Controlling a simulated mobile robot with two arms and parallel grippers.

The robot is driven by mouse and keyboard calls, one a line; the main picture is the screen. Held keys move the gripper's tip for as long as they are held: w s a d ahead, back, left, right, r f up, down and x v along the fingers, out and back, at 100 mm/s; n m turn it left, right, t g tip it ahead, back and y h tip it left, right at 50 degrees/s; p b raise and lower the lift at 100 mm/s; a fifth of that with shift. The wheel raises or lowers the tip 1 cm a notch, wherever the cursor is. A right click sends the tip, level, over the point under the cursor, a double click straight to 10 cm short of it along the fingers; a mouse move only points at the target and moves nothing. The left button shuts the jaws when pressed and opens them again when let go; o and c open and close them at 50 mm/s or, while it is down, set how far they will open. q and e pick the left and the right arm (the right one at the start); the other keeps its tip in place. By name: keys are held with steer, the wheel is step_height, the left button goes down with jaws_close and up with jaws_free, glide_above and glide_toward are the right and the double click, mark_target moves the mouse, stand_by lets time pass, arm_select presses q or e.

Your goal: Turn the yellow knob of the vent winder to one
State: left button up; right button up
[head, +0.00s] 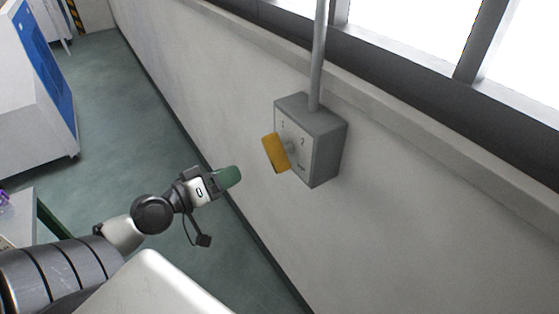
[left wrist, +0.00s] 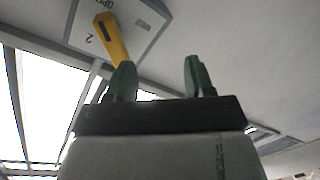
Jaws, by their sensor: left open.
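The vent winder is a grey box (head: 322,150) on the wall, with small markings on its face. Its yellow knob (head: 275,153) sticks out from that face; "1" and "2" seem to show near it. My left gripper (head: 230,177), with green fingers, is left of the knob and apart from it. In the left wrist view the two green fingers (left wrist: 158,80) are spread with nothing between them. The yellow knob (left wrist: 110,38) is beyond the left finger there, on the grey box (left wrist: 143,22), with "OPEN" and "2" readable. My right gripper is not in view.
A grey pipe (head: 318,55) runs up from the box. The wall (head: 420,200) carries a ledge and window frames above. A white and blue cabinet (head: 35,90) stands at the left, and a table edge (head: 22,212) is at lower left. The green floor (head: 120,120) between is clear.

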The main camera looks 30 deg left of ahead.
mark_target(269, 155)
arm_select(q)
steer(key=d+r+p, duration=0.1)
steer(key=w+d+r+h, duration=0.1)
steer(key=d+r, duration=0.1)
steer(key=d+r+h+p, duration=0.1)
steer(key=r, duration=0.1)
steer(key=shift+w+d+r+m+p, duration=0.25)
steer(key=shift+w+m+p, duration=0.1)
steer(key=shift+w+m, duration=0.05)
steer(key=p+x, duration=0.4)
steer(key=x, duration=0.3)
steer(key=shift+d+f, duration=0.1)
steer(key=shift+f, duration=0.05)
steer(key=shift+w+d+f+h, duration=0.1)
steer(key=shift+w+d+h, duration=0.05)
steer(key=shift+w, duration=0.2)
steer(key=shift+w+d+f+h, duration=0.1)
steer(key=shift+w+d+h, duration=0.05)
steer(key=shift+w, duration=0.2)
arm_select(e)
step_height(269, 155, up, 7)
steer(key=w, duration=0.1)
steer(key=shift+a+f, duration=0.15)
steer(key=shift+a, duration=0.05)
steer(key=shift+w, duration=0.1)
arm_select(q)
steer(key=c, duration=0.9)
